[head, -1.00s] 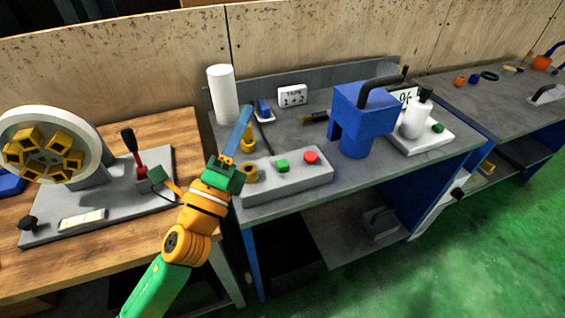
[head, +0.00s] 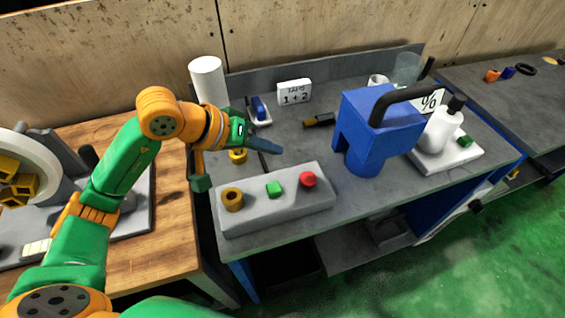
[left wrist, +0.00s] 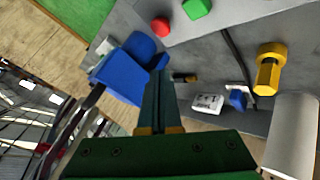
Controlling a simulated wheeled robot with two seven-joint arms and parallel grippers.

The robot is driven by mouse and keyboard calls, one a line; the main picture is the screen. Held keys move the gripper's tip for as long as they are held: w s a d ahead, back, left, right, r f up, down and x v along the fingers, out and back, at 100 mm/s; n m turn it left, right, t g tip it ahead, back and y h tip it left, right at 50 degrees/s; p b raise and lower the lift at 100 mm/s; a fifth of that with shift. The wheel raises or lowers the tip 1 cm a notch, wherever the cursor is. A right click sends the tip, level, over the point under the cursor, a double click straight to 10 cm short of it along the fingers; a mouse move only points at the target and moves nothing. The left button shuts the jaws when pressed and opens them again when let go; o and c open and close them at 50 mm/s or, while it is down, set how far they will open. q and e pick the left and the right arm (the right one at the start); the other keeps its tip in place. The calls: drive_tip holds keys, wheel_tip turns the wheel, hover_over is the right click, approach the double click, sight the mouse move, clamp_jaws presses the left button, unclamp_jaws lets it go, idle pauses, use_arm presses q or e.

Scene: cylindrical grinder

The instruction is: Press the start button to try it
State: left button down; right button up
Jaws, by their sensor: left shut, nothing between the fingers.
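A grey control box (head: 300,205) stands at the front of the grey bench, carrying a green button (head: 274,189), a red button (head: 308,179) and a brass knob (head: 232,199). No label shows which button is start. My left gripper (head: 278,151) is shut and empty, pointing right over the bench behind the box, apart from the buttons. In the left wrist view its blue-grey fingers (left wrist: 160,85) are together; the red button (left wrist: 161,27) and green button (left wrist: 197,9) show at the top, the green one partly cut off. My right gripper is not in view.
A blue machine (head: 375,130) with a black handle stands right of the box. Behind are a white cylinder (head: 207,80), a "1 + 2" sign (head: 294,93) and a small blue item (head: 259,108). A yellow part (head: 238,157) stands near the gripper.

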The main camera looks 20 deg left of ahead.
use_arm(q)
drive_tip(key=s+r, duration=0.1)
drive_tip(key=s, duration=0.1)
drive_tip(key=b, duration=0.5)
hover_over(270, 190)
wheel_tip(270, 190, down, 8)
drive_tip(key=shift+s+f, duration=0.1)
drive_tip(key=shift+s, duration=0.05)
drive_tip(key=shift+f+b, duration=0.5)
drive_tip(key=shift+b, duration=0.2)
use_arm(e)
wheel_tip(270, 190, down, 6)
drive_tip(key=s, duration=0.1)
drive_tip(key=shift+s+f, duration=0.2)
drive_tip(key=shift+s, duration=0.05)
use_arm(q)
drive_tip(key=shift+r, duration=0.1)
idle(0.4)
drive_tip(key=shift+f+b, duration=0.45)
drive_tip(key=shift+b, duration=0.3)
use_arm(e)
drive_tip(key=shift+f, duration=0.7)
